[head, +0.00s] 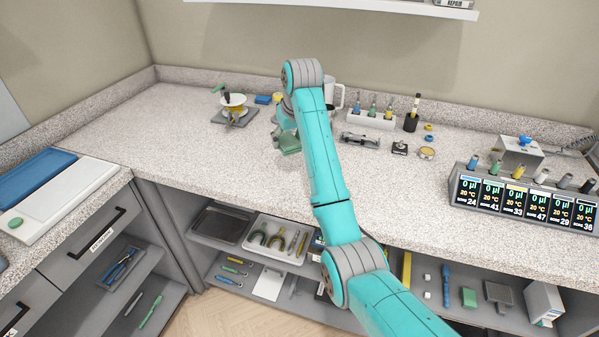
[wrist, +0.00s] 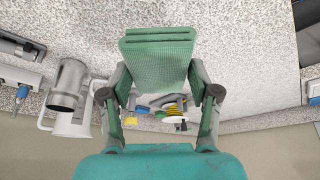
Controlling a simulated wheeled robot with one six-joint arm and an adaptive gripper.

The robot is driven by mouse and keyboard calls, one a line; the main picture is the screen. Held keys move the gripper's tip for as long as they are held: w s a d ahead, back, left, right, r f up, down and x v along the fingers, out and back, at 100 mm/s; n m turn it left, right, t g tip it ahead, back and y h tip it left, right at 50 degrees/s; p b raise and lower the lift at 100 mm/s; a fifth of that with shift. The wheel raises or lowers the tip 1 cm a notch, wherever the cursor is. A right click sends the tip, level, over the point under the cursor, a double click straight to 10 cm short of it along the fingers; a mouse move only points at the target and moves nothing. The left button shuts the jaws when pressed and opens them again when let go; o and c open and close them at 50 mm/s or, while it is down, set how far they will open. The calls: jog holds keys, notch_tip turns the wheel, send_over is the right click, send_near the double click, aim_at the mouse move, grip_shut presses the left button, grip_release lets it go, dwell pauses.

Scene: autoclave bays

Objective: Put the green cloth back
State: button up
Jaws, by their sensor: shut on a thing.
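The green cloth (wrist: 158,58) is a folded, textured pad in the wrist view, between the two fingers of my gripper (wrist: 160,78). The fingers are shut on its left and right sides. In the head view the cloth (head: 290,144) shows below the end of my arm, over the speckled counter towards the back. Its gap to the counter, if any, is hard to judge. My arm hides part of the gripper in the head view.
A white mug (head: 334,95) and a bottle rack (head: 371,121) are to the right. The counter at front left (head: 190,135) is clear.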

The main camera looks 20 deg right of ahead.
send_over(287, 171)
jog(key=s, duration=0.2)
jog(key=f, duration=0.5)
jog(key=shift+w+d+f, duration=0.2)
jog(key=shift+w+d, duration=0.05)
jog(key=shift+a+f, duration=0.1)
jog(key=shift+f, duration=2)
jog(key=shift+f, duration=0.1)
jog(key=o, duration=1.1)
